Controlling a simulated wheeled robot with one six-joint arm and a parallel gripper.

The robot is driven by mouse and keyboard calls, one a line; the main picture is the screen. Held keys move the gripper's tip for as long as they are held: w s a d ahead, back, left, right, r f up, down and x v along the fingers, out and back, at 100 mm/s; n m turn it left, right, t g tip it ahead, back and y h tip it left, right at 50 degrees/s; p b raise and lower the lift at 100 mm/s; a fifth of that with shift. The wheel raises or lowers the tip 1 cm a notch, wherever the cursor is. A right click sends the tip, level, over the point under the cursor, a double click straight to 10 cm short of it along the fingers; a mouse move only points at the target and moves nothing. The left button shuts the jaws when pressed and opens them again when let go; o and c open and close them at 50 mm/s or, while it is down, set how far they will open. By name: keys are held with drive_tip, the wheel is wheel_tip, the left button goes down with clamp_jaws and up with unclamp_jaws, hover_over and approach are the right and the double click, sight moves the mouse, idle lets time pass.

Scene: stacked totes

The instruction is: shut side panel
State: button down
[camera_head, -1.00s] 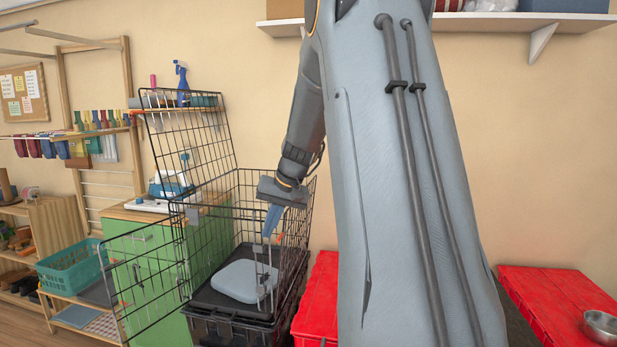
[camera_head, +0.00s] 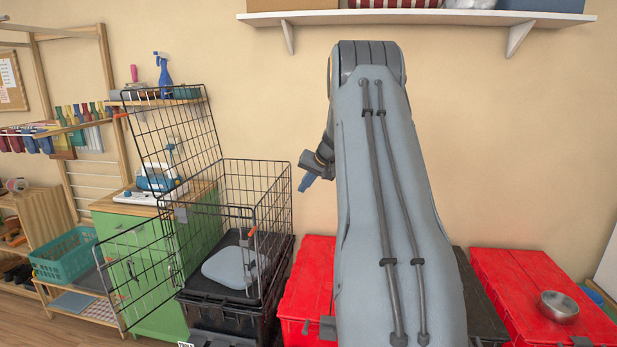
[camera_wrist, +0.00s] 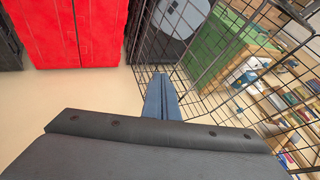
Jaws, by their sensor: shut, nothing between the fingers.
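A black wire crate (camera_head: 258,190) stands on stacked dark totes, with a pale grey pad (camera_head: 236,267) on its black tray. One wire side panel (camera_head: 140,268) is swung out to the left of the crate, standing open. Another wire panel (camera_head: 172,135) rises above the crate's left side, tilted upward. My gripper (camera_head: 305,184) has blue fingers and is at the right of the crate, near its upper back corner, touching nothing I can make out. In the wrist view the fingers (camera_wrist: 161,98) are shut and empty, with crate wire (camera_wrist: 215,60) beyond and to the right.
Red lidded totes (camera_head: 308,285) stand right of the crate, with a metal bowl (camera_head: 559,306) on the far right one. A green cabinet (camera_head: 150,270) is behind the open panel, and a teal basket (camera_head: 66,255) is at left. A wall shelf (camera_head: 420,17) is overhead.

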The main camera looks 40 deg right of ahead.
drive_tip(key=w+a+f+p, duration=0.2)
drive_tip(key=w+p, duration=0.1)
drive_tip(key=w, duration=0.2)
drive_tip(key=shift+w+a+f+p, duration=0.25)
drive_tip(key=shift+a+f+p, duration=0.05)
drive_tip(key=shift+a+p, duration=0.05)
